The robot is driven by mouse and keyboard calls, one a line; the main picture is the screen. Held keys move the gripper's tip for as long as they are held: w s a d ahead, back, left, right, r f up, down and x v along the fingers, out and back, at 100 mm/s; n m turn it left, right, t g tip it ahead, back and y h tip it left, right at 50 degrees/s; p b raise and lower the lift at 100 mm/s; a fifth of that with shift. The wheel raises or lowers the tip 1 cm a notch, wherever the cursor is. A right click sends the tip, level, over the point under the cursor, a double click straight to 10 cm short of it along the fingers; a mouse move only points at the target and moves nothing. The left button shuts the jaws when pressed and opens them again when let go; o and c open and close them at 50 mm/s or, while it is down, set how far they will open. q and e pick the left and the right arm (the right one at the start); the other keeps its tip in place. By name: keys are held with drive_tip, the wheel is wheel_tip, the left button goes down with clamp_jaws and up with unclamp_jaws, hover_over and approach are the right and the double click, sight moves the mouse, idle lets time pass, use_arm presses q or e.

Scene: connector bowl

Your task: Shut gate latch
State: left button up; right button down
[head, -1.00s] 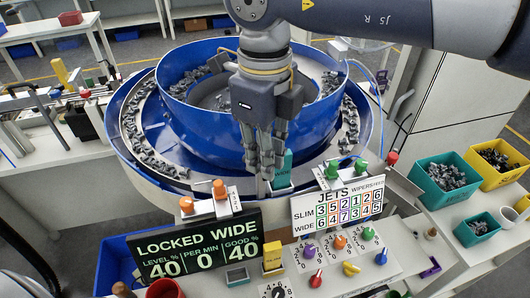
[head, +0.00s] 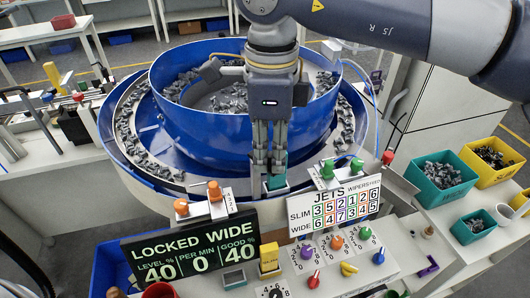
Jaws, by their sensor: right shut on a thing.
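A teal latch piece (head: 276,183) stands at the front rim of the blue bowl feeder (head: 190,128), just behind the gap between the two displays. My right gripper (head: 268,168) points down over it, with its fingers closed on the teal piece. The fingers hide much of the piece, so I cannot tell its exact angle. The dark display (head: 195,248) reads LOCKED WIDE, with level 40, per min 0 and good 40. My left gripper is not in view.
Orange knobs (head: 214,191) and green knobs (head: 330,169) stand close on either side of my fingers. A white JETS board (head: 333,206) and a panel of coloured dials are in front. Teal bin (head: 440,181) and yellow bin (head: 490,158) stand at the right. Grey parts lie in the bowl and track.

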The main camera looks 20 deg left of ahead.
drive_tip(key=shift+w+a+r+n+p, duration=0.1)
drive_tip(key=shift+w+n+p, duration=0.45)
drive_tip(key=shift+n, duration=1.6)
drive_tip(key=shift+w+d+f+n+p, duration=0.1)
drive_tip(key=shift+w+n+p, duration=0.15)
drive_tip(key=shift+w+n, duration=1.25)
drive_tip(key=shift+w+a+r+n+p, duration=0.1)
drive_tip(key=shift+n+p, duration=0.3)
drive_tip(key=shift+n, duration=2.35)
drive_tip(key=c, duration=1.5)
unclamp_jaws()
drive_tip(key=shift+c, duration=0.2)
wheel_tip(320, 180, up, 12)
